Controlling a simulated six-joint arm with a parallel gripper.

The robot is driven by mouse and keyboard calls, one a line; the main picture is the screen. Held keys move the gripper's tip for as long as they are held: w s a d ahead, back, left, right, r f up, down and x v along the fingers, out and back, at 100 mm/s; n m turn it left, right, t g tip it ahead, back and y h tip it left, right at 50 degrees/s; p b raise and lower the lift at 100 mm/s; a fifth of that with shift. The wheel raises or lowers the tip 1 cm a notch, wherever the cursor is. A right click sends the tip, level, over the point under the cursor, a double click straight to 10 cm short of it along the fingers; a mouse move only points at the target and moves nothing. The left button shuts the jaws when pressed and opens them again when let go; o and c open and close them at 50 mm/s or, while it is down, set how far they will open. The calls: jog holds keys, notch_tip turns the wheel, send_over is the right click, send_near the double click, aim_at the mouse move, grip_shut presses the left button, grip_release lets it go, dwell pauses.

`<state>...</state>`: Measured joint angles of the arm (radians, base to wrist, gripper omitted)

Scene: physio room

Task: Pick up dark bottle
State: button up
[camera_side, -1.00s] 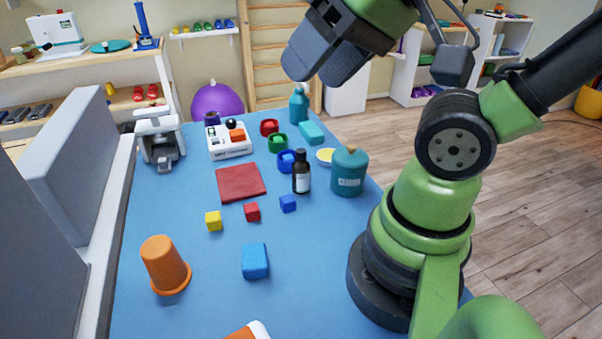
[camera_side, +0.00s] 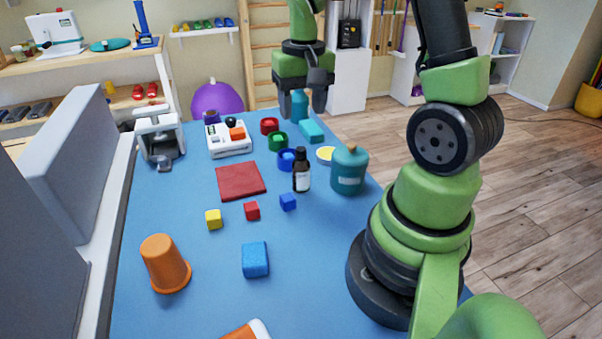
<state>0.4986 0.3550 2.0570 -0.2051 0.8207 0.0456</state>
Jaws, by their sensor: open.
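The dark bottle (camera_side: 301,172) stands upright on the blue table. It has a black cap and a pale label. A teal jar (camera_side: 348,172) stands close to its right and a blue ring-shaped cup (camera_side: 285,159) is just behind it to the left. My gripper (camera_side: 302,108) is open and empty, pointing down above the far part of the table, higher in the picture than the bottle. A teal pump bottle (camera_side: 300,106) shows behind and between its fingers. I cannot tell the exact gap between my gripper and the dark bottle.
Red (camera_side: 269,126) and green (camera_side: 277,141) cups, a teal block (camera_side: 311,131) and a yellow-topped dish (camera_side: 325,155) crowd the area behind the bottle. A dark red mat (camera_side: 240,181) and small cubes lie to the left and front.

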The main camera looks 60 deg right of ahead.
aim_at(301, 148)
jog(key=f, duration=0.5)
jog(key=shift+d+f, duration=0.2)
jog(key=shift+d, duration=0.15)
jog(key=shift+w+d+f, duration=0.1)
jog(key=shift+w+f, duration=0.1)
jog(key=shift+f, duration=1.2)
jog(key=shift+w+d+f, duration=0.1)
jog(key=shift+w+f, duration=0.05)
jog(key=shift+f, duration=1.2)
jog(key=shift+c, duration=0.2)
grip_shut()
